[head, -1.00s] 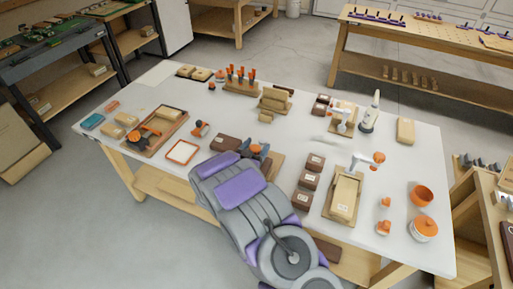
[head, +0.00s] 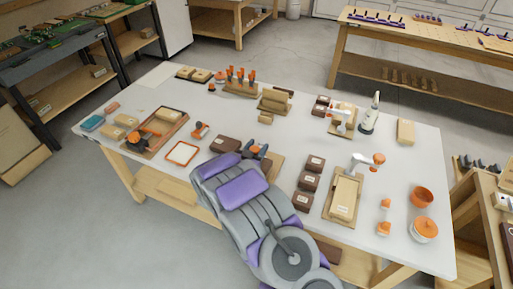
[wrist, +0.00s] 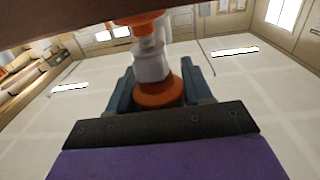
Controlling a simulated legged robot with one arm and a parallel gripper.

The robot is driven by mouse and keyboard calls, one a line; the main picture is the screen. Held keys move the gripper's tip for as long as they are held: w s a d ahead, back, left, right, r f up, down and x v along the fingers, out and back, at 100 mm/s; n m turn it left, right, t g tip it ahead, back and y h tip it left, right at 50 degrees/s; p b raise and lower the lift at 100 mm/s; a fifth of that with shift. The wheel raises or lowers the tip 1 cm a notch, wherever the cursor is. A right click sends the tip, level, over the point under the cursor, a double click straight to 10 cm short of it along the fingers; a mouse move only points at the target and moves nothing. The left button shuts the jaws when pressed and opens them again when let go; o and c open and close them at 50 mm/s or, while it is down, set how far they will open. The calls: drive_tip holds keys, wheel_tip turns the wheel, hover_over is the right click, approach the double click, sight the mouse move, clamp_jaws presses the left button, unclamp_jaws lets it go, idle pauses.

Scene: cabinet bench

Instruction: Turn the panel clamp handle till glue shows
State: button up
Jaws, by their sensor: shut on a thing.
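My gripper (head: 257,150) is over the near edge of the white bench, next to a dark brown block and a wooden board. In the wrist view my gripper (wrist: 160,92) is shut on an orange handle (wrist: 160,95), which sits between its dark blue-grey fingers. A pale grey metal shaft (wrist: 151,65) runs from the handle to another orange piece (wrist: 138,19) under a dark brown bar (wrist: 60,20). I take this to be the panel clamp. My arm hides most of it in the head view. I cannot make out any glue.
The dark brown block (head: 224,144) lies left of my gripper and the wooden board (head: 276,166) right of it. Several brown boxes (head: 308,182) and a boxed fixture (head: 344,198) stand further right. An orange-rimmed tray (head: 182,153) lies left. Bare bench top (head: 225,115) shows beyond.

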drive_tip(key=shift+r+h+p, duration=0.1)
drive_tip(key=shift+h+p, duration=0.2)
drive_tip(key=shift+p, duration=0.25)
drive_tip(key=shift+r+m+g+h+p, duration=0.1)
drive_tip(key=shift+m+g+h+p, duration=0.6)
drive_tip(key=shift+m+h+p, duration=0.35)
drive_tip(key=m+g+h, duration=0.1)
drive_tip(key=m+g+h+p, duration=0.1)
drive_tip(key=h, duration=0.1)
drive_tip(key=shift+s+d+f, duration=0.15)
drive_tip(key=shift+f, duration=0.05)
drive_tip(key=shift+s+d+m+g+h+b, duration=0.1)
drive_tip(key=shift+m+g+h+b, duration=0.25)
drive_tip(key=shift+m+g+h, duration=0.5)
drive_tip(key=shift+g, duration=0.35)
drive_tip(key=o, duration=1)
drive_tip(key=shift+c, duration=0.2)
drive_tip(key=shift+s, duration=0.1)
